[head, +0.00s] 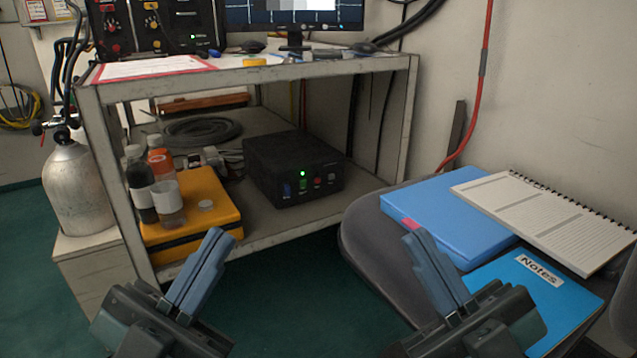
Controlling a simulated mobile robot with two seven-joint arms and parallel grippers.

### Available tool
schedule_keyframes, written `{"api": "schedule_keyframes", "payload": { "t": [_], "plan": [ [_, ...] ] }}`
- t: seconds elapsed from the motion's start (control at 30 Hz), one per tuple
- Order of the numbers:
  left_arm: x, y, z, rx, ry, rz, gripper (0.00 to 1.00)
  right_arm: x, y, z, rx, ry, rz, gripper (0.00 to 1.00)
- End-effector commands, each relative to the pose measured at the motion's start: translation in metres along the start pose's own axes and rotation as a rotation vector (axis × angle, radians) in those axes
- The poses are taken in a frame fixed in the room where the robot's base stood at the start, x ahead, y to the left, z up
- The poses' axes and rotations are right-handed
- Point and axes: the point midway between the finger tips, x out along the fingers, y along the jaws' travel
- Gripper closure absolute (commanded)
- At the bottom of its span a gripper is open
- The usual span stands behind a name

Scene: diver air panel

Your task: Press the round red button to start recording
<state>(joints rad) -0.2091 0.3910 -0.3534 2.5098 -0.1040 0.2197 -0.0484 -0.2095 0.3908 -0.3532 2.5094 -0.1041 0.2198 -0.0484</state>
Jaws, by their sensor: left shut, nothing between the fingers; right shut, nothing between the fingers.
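A black box (294,168) sits on the lower shelf of a metal cart. Its front face carries a small red button (317,182), with a lit green light, a blue control and a pale control beside it. The red button is small here, so its exact shape is hard to tell. My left gripper (219,240) is shut and empty, in front of the shelf, lower left of the box. My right gripper (414,239) is shut and empty, lower right of the box, in front of the chair. Neither gripper touches the box.
A yellow case (196,222) with bottles and a cup stands left of the box. A grey chair (372,240) with a blue folder (440,215) and notebooks is at right. The cart's top shelf (330,66) overhangs the box. A gas cylinder (82,190) stands at far left.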

Motion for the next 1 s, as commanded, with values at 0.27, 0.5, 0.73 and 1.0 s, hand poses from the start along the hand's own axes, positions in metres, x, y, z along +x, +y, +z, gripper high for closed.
{"api": "schedule_keyframes", "payload": {
  "t": [0.27,0.5,0.73,1.0],
  "plan": [
    [0.0,0.0,0.0,0.0,0.0,0.0,1.0,0.0,0.0,0.0,0.001,0.0,0.0,1.0],
    [0.0,0.0,0.0,-0.001,0.0,0.0,1.0,0.0,0.0,0.0,0.001,0.0,0.0,1.0],
    [0.0,0.0,0.0,-0.001,0.0,0.0,1.0,0.0,0.0,0.0,0.001,0.0,0.0,1.0],
    [-0.002,0.003,0.013,-0.082,-0.142,-0.014,1.0,-0.002,-0.003,0.012,0.083,-0.141,0.014,1.0]
  ]
}}
